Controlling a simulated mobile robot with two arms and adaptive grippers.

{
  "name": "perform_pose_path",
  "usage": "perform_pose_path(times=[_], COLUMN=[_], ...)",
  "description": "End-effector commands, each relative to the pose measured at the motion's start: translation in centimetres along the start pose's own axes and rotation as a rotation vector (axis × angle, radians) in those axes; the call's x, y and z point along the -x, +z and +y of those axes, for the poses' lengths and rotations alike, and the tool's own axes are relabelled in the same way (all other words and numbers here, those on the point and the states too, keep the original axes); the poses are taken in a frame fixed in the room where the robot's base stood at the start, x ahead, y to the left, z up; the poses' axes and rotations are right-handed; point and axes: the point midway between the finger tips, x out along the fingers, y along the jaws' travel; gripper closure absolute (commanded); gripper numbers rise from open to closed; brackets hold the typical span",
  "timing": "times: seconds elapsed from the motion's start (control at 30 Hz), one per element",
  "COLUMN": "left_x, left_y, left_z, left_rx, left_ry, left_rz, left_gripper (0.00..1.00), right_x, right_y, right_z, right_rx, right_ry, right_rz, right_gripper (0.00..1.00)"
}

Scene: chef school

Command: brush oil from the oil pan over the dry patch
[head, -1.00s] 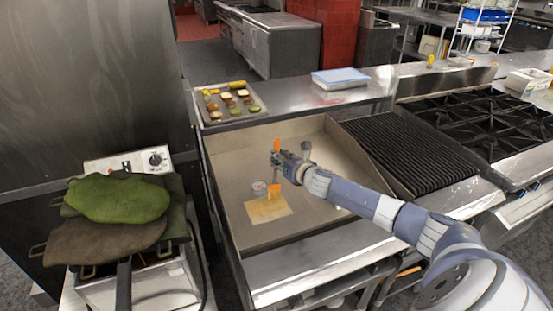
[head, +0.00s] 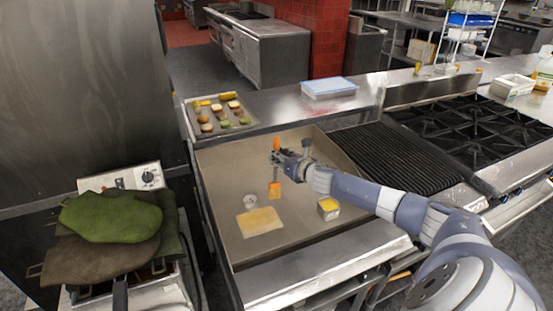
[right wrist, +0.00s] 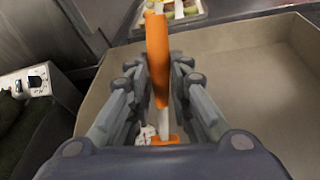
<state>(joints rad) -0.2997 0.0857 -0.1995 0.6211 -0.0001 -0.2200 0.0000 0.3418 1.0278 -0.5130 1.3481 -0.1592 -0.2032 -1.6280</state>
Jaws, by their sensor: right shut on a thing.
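My right gripper (head: 277,157) is shut on the brush (head: 275,190) and holds it upright over the griddle. The brush has an orange handle and orange bristles. In the right wrist view the brush handle (right wrist: 156,55) stands between the fingers. The dry patch looks to be the pale yellow rectangle (head: 260,222) on the griddle, to the left of and nearer than the brush. A small square tin with yellow contents, apparently the oil pan (head: 329,213), stands to the right of the brush, below my forearm. My left gripper is not in view.
A small metal cup (head: 250,201) stands on the griddle (head: 222,180) just behind the patch. A food tray (head: 240,131) and a blue-lidded box (head: 329,88) lie on the back ledge. A ribbed grill (head: 395,160) adjoins on the right.

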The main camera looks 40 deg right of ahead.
Motion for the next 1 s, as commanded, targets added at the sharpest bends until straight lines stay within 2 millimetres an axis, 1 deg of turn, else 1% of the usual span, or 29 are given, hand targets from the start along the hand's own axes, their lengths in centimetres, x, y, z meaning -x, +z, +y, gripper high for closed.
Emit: perform_pose_path(times=[0.03,0.27,0.73,1.0], left_x=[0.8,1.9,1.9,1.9], left_y=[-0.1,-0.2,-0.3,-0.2], left_z=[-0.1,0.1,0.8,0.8], left_rx=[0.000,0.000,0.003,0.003], left_ry=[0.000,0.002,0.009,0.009], left_rz=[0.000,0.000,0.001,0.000], left_gripper=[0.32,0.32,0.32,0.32], right_x=[0.3,0.7,0.7,0.7], right_y=[0.9,2.2,2.3,2.3], right_z=[-0.1,-0.3,-0.5,-0.4], right_rx=[0.001,0.000,-0.001,-0.001], right_ry=[-0.002,-0.003,-0.003,-0.003], right_rz=[-0.001,-0.001,-0.001,-0.002], right_gripper=[1.00,1.00,1.00,1.00])
